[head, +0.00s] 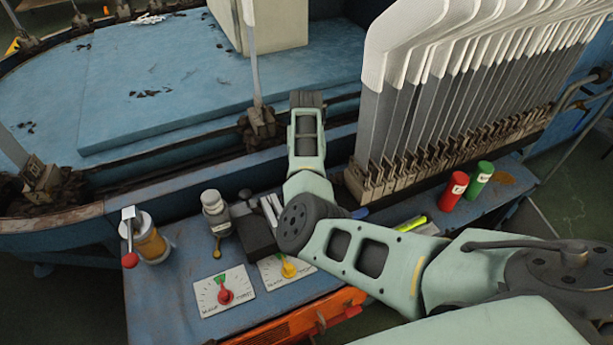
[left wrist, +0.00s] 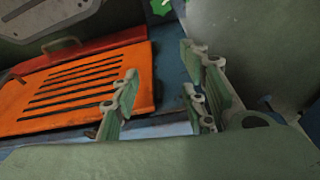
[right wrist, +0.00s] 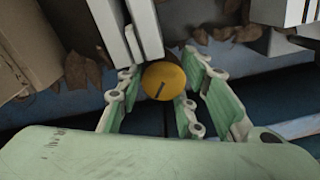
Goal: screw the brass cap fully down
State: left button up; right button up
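The brass cap (right wrist: 164,81) is a round yellow disc with a short dark line on its face, in the right wrist view. My right gripper (right wrist: 163,63) is open, with its fingers on either side of the cap. I cannot tell whether they touch it or how far down the cap sits. In the head view my right arm reaches in from the right, and I cannot make out its fingertips or the cap there. My left gripper (left wrist: 160,62) is open and empty, near an orange slotted panel (left wrist: 80,90); it does not show in the head view.
Dial cards with a red knob (head: 225,296) and a yellow knob (head: 289,270) lie on the blue bench (head: 180,310). An amber jar (head: 152,246), a small bottle (head: 215,210), red (head: 453,192) and green (head: 480,179) cylinders, and a row of sock boards (head: 420,110) stand nearby.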

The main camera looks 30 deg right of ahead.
jog(key=shift+d, duration=0.15)
jog(key=c, duration=0.5)
jog(key=m+p, duration=0.2)
jog(key=p, duration=0.1)
jog(key=shift+s+d+r, duration=0.1)
jog(key=shift+s+r, duration=0.05)
jog(key=shift+s+m+p, duration=0.1)
jog(key=shift+m+p, duration=1)
jog(key=shift+m, duration=0.1)
jog(key=shift+f, duration=0.2)
pick_arm(q)
jog(key=s+f, duration=0.3)
jog(key=f, duration=0.5)
jog(key=s+f+g, duration=0.1)
jog(key=s+f, duration=0.2)
jog(key=f, duration=0.5)
jog(key=shift+s+a+f, duration=0.2)
jog(key=shift+a+f, duration=0.15)
jog(key=shift+f, duration=0.05)
pick_arm(e)
jog(key=o, duration=1)
